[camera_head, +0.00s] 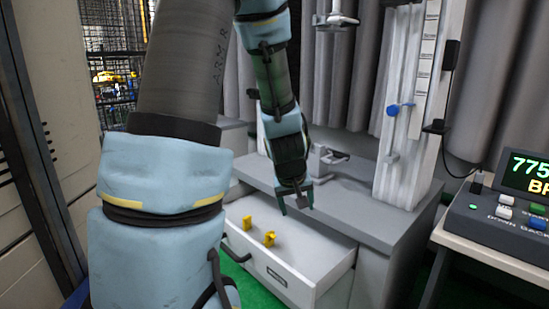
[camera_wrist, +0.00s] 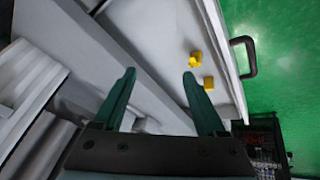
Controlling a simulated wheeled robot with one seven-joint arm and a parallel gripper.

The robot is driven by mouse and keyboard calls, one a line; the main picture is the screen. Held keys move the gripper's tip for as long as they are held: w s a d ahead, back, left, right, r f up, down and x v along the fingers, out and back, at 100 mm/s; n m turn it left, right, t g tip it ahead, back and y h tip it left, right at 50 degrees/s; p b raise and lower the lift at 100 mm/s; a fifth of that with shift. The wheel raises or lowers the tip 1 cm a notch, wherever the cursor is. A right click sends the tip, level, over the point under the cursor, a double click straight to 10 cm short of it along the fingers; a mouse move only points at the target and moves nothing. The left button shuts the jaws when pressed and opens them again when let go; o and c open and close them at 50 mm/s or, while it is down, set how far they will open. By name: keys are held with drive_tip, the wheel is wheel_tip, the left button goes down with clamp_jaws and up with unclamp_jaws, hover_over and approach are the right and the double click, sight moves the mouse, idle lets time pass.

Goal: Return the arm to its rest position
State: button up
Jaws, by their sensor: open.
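My gripper (camera_head: 296,203) hangs at the end of my arm over the front edge of the grey bench, above the back of an open drawer. In the wrist view its two dark green fingers (camera_wrist: 160,82) are spread apart with nothing between them. The white drawer (camera_head: 297,254) is pulled out and holds two small yellow pieces, one farther left (camera_head: 247,222) and one nearer (camera_head: 269,239). Both yellow pieces also show in the wrist view (camera_wrist: 195,60), beyond the right finger and apart from it. My upper arm covers much of the left of the head view.
The grey bench (camera_head: 365,207) carries a white upright tower (camera_head: 408,110) with a blue knob. A control box (camera_head: 510,212) with a lit display stands on a table at right. A black wire cage (camera_head: 113,55) stands at back left. Green floor shows around the drawer.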

drive_tip(key=s+a+m+g+y+b, duration=0.2)
drive_tip(key=s+a+g, duration=0.2)
drive_tip(key=s+a, duration=0.85)
wheel_tip(320, 180, up, 18)
drive_tip(key=p, duration=1.8)
drive_tip(key=shift+w+f, duration=0.2)
drive_tip(key=shift+w, duration=0.25)
